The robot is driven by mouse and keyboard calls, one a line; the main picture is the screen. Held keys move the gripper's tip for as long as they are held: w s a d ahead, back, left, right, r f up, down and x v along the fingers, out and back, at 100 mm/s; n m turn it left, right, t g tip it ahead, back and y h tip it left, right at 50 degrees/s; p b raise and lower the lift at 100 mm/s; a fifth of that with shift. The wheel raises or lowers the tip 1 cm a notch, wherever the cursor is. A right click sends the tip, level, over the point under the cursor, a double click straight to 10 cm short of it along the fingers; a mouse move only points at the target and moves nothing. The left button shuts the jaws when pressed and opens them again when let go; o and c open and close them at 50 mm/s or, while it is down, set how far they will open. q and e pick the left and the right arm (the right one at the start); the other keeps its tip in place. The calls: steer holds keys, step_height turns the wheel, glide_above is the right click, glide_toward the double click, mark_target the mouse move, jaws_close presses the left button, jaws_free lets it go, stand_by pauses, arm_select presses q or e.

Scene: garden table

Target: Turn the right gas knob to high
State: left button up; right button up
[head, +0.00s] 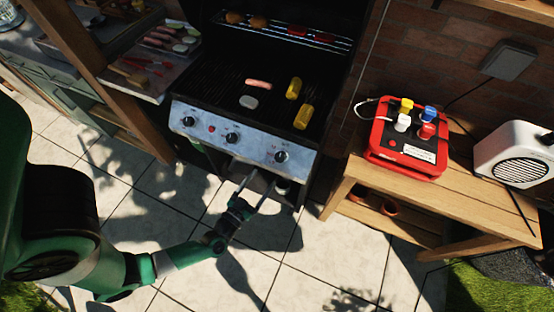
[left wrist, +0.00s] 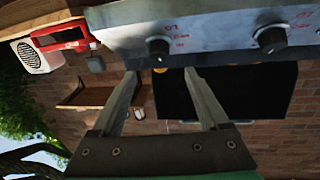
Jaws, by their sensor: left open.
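The grill's silver front panel (head: 245,140) carries a row of black knobs. The right gas knob (head: 281,156) is at the panel's right end; it also shows in the left wrist view (left wrist: 158,48), where the picture is turned over. The middle knob (head: 232,138) and left knob (head: 188,121) are farther left. My left gripper (head: 261,178) is open and empty, just in front of and below the right knob. In the wrist view its fingertips (left wrist: 161,72) lie either side of the knob's line, apart from it. The knob's exact setting is too small to read. My right gripper is not in view.
On the grate are a sausage (head: 258,84), a pale patty (head: 248,102) and yellow corn (head: 304,116). A wooden bench (head: 345,190) to the right bears a red box (head: 408,160) and a white speaker-like device (head: 515,153).

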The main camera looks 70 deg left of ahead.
mark_target(279, 158)
arm_select(q)
steer(key=b+x, duration=0.2)
steer(key=x, duration=0.6)
steer(key=shift+w+a, duration=0.2)
steer(key=shift+w, duration=0.15)
steer(key=shift+w+a, duration=0.25)
steer(key=shift+w, duration=0.15)
jaws_close()
